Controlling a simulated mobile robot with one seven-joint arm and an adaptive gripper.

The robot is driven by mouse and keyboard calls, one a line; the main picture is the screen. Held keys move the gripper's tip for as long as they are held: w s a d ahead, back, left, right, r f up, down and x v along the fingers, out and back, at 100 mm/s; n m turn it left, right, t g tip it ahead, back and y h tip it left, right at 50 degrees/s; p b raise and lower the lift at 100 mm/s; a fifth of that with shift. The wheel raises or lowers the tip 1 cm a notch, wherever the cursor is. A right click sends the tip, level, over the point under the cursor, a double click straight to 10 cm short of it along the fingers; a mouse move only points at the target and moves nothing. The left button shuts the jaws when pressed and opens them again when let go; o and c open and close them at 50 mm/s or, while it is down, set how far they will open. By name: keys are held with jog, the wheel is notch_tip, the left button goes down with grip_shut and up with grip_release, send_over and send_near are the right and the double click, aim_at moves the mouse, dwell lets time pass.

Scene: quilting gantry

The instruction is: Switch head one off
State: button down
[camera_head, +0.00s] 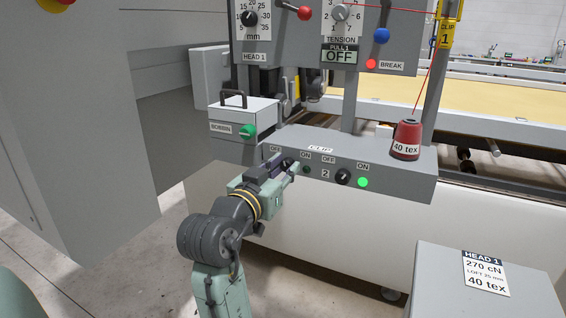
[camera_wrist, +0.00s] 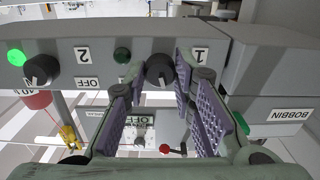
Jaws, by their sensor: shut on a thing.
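The switch panel (camera_head: 400,183) carries two black knobs. The head one knob (camera_wrist: 159,70), by the label 1, is between my gripper's fingertips (camera_wrist: 160,75) in the upside-down wrist view. My gripper (camera_head: 287,165) is shut on this knob and hides most of it in the head view. The knob's pointer direction is unclear. The small lamp beside it (camera_head: 306,170) is dark green and looks unlit; it also shows in the wrist view (camera_wrist: 122,55). The head two knob (camera_head: 343,177) stands free to the right, with a bright green lamp (camera_head: 363,182) beside it.
A red 40 tex cone (camera_head: 406,140) stands on the panel's top, its thread running upward. A bobbin box (camera_head: 240,118) with a green knob is at the left. A dial panel (camera_head: 340,45) with red and blue ball levers is above. A grey box (camera_head: 490,285) is front right.

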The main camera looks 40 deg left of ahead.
jog(key=shift+n+p, duration=0.7)
jog(key=shift+n, duration=0.9)
jog(key=c, duration=1.3)
grip_release()
jog(key=shift+c, duration=0.2)
jog(key=shift+s, duration=0.1)
jog(key=v, duration=1.1)
jog(key=shift+s, duration=0.4)
